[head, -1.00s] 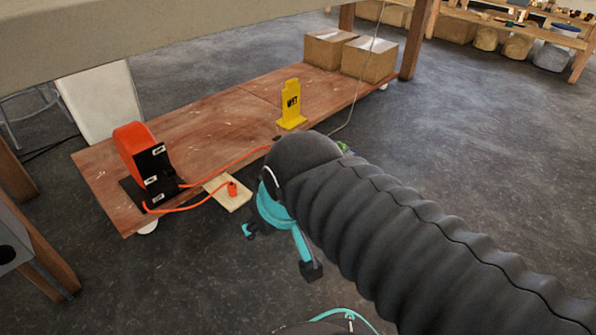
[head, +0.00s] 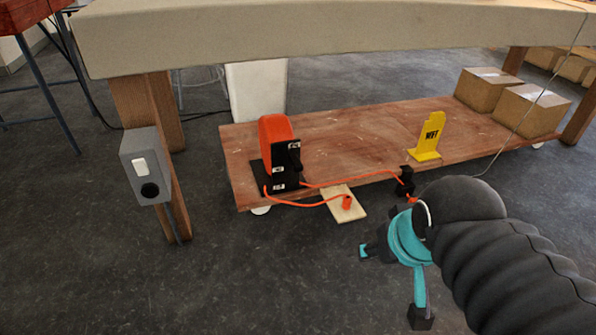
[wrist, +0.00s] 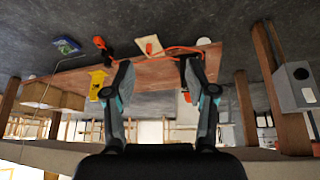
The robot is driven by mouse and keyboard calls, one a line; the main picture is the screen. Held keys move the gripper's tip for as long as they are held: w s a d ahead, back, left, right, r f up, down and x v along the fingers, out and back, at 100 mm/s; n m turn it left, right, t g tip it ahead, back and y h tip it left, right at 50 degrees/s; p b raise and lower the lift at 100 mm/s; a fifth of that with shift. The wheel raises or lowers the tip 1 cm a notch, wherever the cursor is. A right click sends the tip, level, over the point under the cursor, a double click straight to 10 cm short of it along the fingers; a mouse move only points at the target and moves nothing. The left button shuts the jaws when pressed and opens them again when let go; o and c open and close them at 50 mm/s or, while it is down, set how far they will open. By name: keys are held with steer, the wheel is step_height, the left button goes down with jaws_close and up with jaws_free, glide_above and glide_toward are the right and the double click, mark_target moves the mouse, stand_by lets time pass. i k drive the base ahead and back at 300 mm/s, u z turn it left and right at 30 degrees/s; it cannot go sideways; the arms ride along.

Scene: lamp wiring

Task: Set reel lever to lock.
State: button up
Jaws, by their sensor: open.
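The orange cable reel (head: 274,134) stands upright at the left end of the low wooden platform under the bench. Its black front plate (head: 284,163) has small white labels, too small to read. A black lever (head: 295,154) sits on the plate's upper right side; its exact setting cannot be told. My gripper (head: 393,284) is open and empty, to the right of the reel and nearer me, apart from it. In the upside-down wrist view my two fingers (wrist: 157,92) are spread, and the right one hides most of the reel, leaving a bit of orange.
An orange cord (head: 325,183) runs from the reel to a black clip (head: 405,181) and to a plug at a pale wooden board (head: 344,207). A yellow sign (head: 429,137) and cardboard boxes (head: 528,110) stand rightward. A grey switch box (head: 145,165) is on the left leg.

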mark_target(297, 165)
steer(key=k, duration=1.2)
steer(key=u, duration=0.8)
steer(key=i, duration=1.3)
steer(key=z, duration=0.85)
